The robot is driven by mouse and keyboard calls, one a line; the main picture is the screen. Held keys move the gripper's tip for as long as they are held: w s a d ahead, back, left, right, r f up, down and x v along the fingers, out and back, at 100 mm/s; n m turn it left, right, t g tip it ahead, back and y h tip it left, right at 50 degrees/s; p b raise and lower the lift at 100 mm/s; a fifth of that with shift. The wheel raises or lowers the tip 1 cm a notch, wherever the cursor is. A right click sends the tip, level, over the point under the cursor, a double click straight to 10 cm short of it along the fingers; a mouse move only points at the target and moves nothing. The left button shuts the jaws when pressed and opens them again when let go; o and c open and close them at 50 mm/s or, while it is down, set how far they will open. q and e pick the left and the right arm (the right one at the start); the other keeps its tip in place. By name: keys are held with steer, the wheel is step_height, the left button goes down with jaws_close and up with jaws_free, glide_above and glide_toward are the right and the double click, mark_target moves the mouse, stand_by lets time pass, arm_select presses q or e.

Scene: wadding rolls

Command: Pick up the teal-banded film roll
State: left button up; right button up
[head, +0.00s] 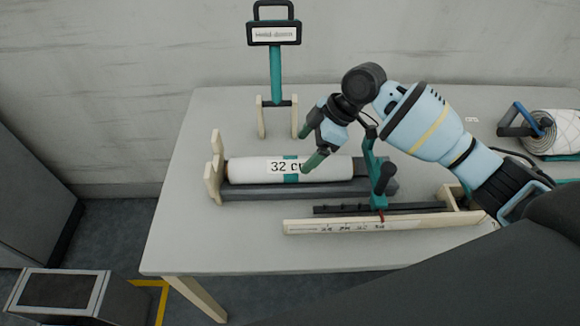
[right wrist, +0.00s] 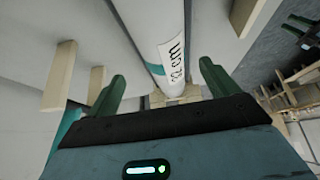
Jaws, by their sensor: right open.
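The film roll (head: 246,170) is white with a teal band (head: 291,178) near its middle and a label reading "32 cm", partly hidden by my right gripper. It lies sideways on a dark grey cradle (head: 260,192) on the table. My right gripper (head: 310,146) is open, its green fingers just above the roll near the band. In the right wrist view the roll (right wrist: 164,30) and its label show between and beyond the two spread fingers (right wrist: 162,78). I cannot tell whether a finger touches the roll. My left gripper is not in view.
A teal stand with a sign (head: 275,75) rises behind the roll. A teal post with a black handle (head: 382,178) is at the roll's right end. A wooden ruler bar (head: 340,228) lies in front. Another roll (head: 563,130) lies far right. The table's left part (head: 180,220) is clear.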

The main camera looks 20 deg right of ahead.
mark_target(297, 161)
steer(key=shift+w+a+f, duration=0.1)
steer(key=shift+a+f, duration=0.15)
steer(key=shift+f, duration=0.2)
steer(key=shift+a+f, duration=0.1)
steer(key=shift+f, duration=0.05)
steer(key=shift+a+f, duration=0.2)
steer(key=shift+f, duration=0.1)
steer(key=x, duration=0.3)
steer(key=shift+a+f, duration=0.15)
steer(key=shift+a, duration=0.05)
steer(key=shift+a+f, duration=0.2)
steer(key=shift+f, duration=0.15)
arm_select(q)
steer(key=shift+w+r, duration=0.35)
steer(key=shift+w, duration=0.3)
